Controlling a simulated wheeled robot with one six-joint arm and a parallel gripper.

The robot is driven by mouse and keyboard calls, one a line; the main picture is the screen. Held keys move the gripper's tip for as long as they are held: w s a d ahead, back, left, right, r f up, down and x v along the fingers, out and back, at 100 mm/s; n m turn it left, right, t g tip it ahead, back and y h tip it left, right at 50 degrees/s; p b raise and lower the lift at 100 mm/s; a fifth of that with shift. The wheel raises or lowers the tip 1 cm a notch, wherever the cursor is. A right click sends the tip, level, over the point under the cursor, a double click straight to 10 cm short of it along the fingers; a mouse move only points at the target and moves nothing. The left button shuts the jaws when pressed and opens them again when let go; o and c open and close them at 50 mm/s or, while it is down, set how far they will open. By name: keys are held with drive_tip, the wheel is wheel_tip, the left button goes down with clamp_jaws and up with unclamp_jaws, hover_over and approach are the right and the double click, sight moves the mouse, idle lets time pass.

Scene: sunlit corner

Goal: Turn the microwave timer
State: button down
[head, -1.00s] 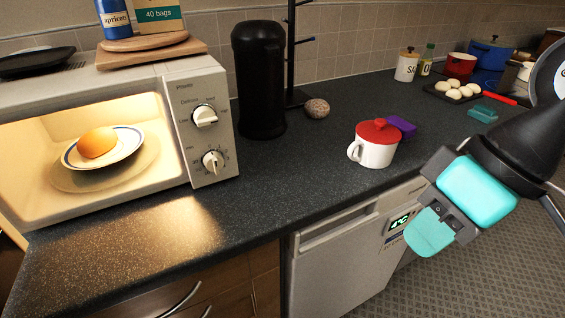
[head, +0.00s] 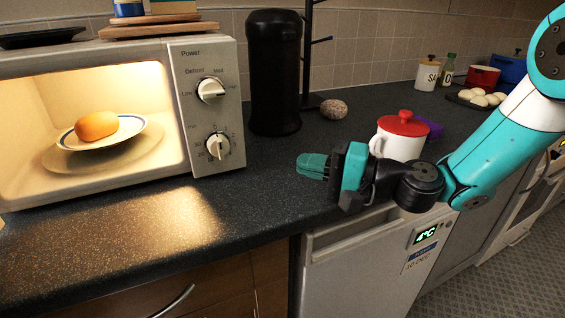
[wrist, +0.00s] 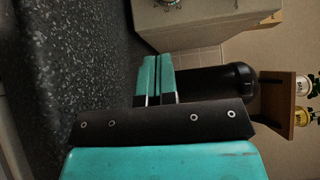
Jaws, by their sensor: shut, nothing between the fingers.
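The microwave (head: 210,165) stands on the left of the counter with a lit interior. Its lower dial, the timer (head: 217,146), is a white knob on the control panel; the power knob (head: 210,90) sits above it. My gripper (head: 312,166) is shut and empty over the front of the counter, to the right of the microwave and apart from it, pointing left towards the panel. In the wrist view the closed teal fingers (wrist: 157,78) show, with a corner of the microwave (wrist: 200,22) beyond them.
A black canister (head: 274,75) stands right of the microwave, with a stone (head: 334,109) near it. A white mug with a red lid (head: 402,137) is just behind my arm. The counter (head: 255,190) between gripper and microwave is clear.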

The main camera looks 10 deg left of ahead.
drive_tip(key=p, duration=0.4)
approach(219, 147)
drive_tip(key=w+a, duration=0.1)
drive_tip(key=w+a+f, duration=0.1)
drive_tip(key=w, duration=0.1)
drive_tip(key=w+a+f, duration=0.1)
drive_tip(key=w, duration=0.1)
drive_tip(key=shift+w+a+f, duration=0.15)
drive_tip(key=shift+a+f, duration=0.05)
drive_tip(key=shift+f, duration=0.05)
drive_tip(key=shift+s+a, duration=0.7)
drive_tip(key=shift+a, duration=0.25)
drive_tip(key=shift+s+a+f, duration=0.15)
drive_tip(key=shift+s+a, duration=0.15)
drive_tip(key=shift+a, duration=0.2)
drive_tip(key=shift+s+a, duration=0.1)
